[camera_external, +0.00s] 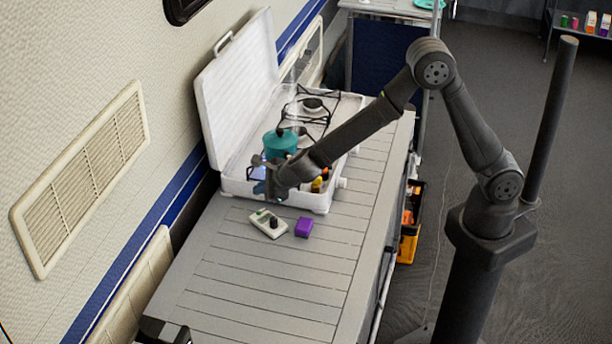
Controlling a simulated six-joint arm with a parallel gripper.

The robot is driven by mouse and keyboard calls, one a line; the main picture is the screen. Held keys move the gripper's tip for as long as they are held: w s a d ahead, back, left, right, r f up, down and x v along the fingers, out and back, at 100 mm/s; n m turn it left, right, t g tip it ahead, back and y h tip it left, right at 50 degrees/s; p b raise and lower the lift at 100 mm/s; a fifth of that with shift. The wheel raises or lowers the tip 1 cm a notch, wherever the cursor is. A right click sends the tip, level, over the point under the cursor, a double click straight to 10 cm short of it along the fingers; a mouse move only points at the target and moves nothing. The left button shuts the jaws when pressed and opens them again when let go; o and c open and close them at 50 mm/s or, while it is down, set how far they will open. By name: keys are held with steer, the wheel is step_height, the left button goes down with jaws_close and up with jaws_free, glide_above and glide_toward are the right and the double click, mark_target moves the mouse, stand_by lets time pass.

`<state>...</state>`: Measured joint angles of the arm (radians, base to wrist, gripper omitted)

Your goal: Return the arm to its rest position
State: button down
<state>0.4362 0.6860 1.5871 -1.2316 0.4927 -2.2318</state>
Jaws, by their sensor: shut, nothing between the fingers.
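My gripper (268,188) is at the end of the dark arm, at the front left corner of the open white case on the slatted table. It is shut with nothing held. The arm reaches from its base at the lower right, up over an elbow at the top and down to the left across the case. The gripper and forearm hide part of the case's front.
The white case (318,201) has its lid raised and holds a teal pot (281,141) and a burner. A white device (268,223) and a purple block (305,227) lie in front. The slatted table (270,285) is mostly bare there. A wall stands left.

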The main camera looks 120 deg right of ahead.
steer(key=shift+w+f, duration=0.1)
steer(key=shift+f, duration=0.55)
steer(key=a+r+m+g+y, duration=0.1)
steer(key=r+m, duration=0.4)
steer(key=m, duration=0.6)
steer(key=s+a+r+m+g+y, duration=0.1)
steer(key=a+r+m, duration=0.4)
steer(key=m, duration=0.7)
steer(key=shift+s+a+m+g+y, duration=0.25)
steer(key=shift+g+y, duration=0.25)
steer(key=shift+y, duration=0.5)
